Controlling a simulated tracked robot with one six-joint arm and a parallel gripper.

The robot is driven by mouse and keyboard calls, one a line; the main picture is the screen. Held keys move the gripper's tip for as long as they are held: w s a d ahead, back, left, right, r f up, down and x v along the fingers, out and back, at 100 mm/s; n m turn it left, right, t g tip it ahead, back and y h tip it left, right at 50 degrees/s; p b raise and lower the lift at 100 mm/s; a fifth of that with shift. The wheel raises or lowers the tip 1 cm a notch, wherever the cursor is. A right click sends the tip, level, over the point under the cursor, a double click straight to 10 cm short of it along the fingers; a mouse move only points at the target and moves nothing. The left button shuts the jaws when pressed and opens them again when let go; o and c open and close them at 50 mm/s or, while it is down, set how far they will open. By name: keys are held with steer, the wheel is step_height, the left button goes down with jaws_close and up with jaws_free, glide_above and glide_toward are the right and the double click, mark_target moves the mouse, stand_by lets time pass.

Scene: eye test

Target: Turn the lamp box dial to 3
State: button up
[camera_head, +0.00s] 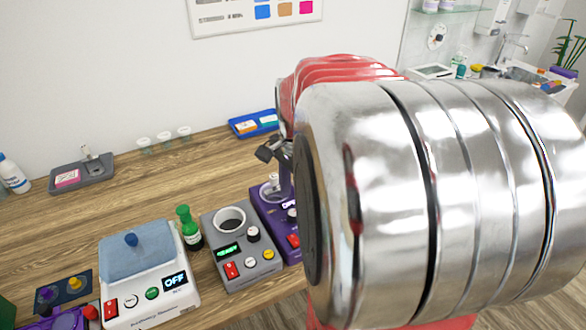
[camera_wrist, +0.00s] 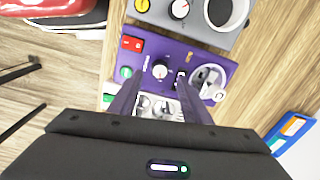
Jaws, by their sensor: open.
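A purple box (camera_wrist: 203,57) lies under my gripper in the wrist view; I take it as the lamp box, but no name is readable. It has a dial (camera_wrist: 160,70) with a pale face, a red switch (camera_wrist: 132,44), a small display and a round metal fitting (camera_wrist: 209,79). The dial's pointer setting is too small to read. My gripper (camera_wrist: 163,66) is open, its two fingertips on either side of the dial in that view; contact cannot be told. In the head view the purple box (camera_head: 262,205) is partly hidden by my arm.
Further left are a green bottle (camera_head: 188,227) and a white scale (camera_head: 150,302) reading OFF. A blue tray (camera_head: 238,130) lies behind.

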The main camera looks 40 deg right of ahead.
mark_target(294, 212)
step_height(294, 212, up, 9)
stand_by(0.3)
steer(key=shift+s, duration=0.1)
stand_by(0.4)
steer(key=s+a+f+n+t, duration=0.1)
steer(key=s+a+n+t, duration=0.1)
steer(key=a+n, duration=0.7)
steer(key=s+a+f+n+t, duration=0.1)
steer(key=a+f+n+t, duration=0.1)
steer(key=a+n, duration=0.8)
steer(key=a+t, duration=0.1)
steer(key=a, duration=0.3)
steer(key=shift+s+a+f, duration=0.2)
steer(key=shift+s+a, duration=0.2)
steer(key=shift+c, duration=0.2)
